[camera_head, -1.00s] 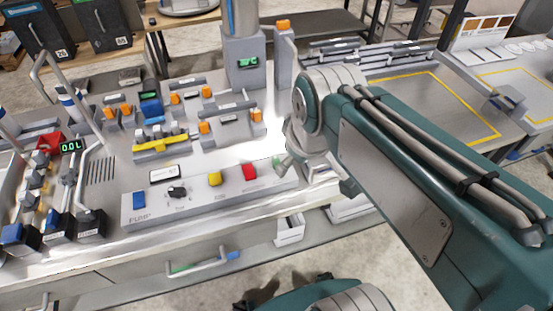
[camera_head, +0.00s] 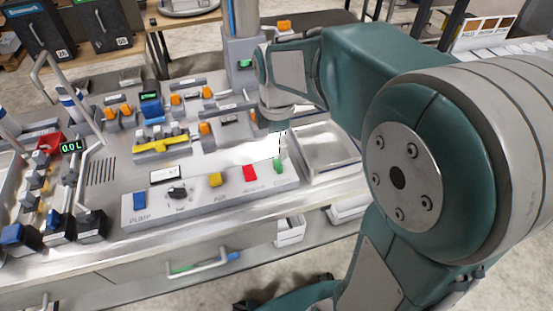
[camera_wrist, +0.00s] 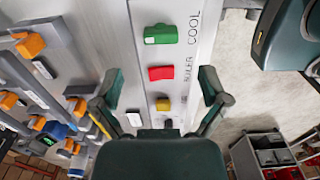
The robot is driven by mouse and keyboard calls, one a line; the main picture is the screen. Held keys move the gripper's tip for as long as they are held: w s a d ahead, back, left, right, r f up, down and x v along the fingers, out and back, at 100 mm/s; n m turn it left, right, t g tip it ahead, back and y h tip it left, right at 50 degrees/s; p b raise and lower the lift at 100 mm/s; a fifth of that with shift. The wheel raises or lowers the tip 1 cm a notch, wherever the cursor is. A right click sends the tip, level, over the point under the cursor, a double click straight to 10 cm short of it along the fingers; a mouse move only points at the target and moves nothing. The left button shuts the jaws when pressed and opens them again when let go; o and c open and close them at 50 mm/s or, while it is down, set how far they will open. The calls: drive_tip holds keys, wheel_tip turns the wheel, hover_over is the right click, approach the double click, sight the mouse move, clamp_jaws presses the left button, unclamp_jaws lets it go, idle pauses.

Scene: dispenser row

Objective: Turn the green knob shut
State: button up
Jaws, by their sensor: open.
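The green knob (camera_head: 278,165) is at the right end of the sloped control panel, partly hidden by my gripper in the head view. In the wrist view the green knob (camera_wrist: 162,34) is a blocky handle lying crosswise on the panel strip, beside the letters "COOL". My gripper (camera_wrist: 161,73) is open and empty there, its two fingers wide apart on either side of the strip. The green knob lies beyond the fingertips, untouched in that view. In the head view my gripper (camera_head: 282,147) points down just above the green knob; whether it touches cannot be told.
A red knob (camera_wrist: 161,72) and a yellow knob (camera_wrist: 162,104) sit on the same strip. The black dial (camera_head: 177,193) and a blue button (camera_head: 139,201) are farther left. Orange-handled valves (camera_head: 205,128) stand behind the panel. A shallow metal tray (camera_head: 325,150) lies right.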

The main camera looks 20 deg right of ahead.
sight(277, 161)
wheel_tip(277, 161, down, 7)
drive_tip(key=shift+f, duration=0.1)
idle(0.3)
drive_tip(key=c, duration=1.2)
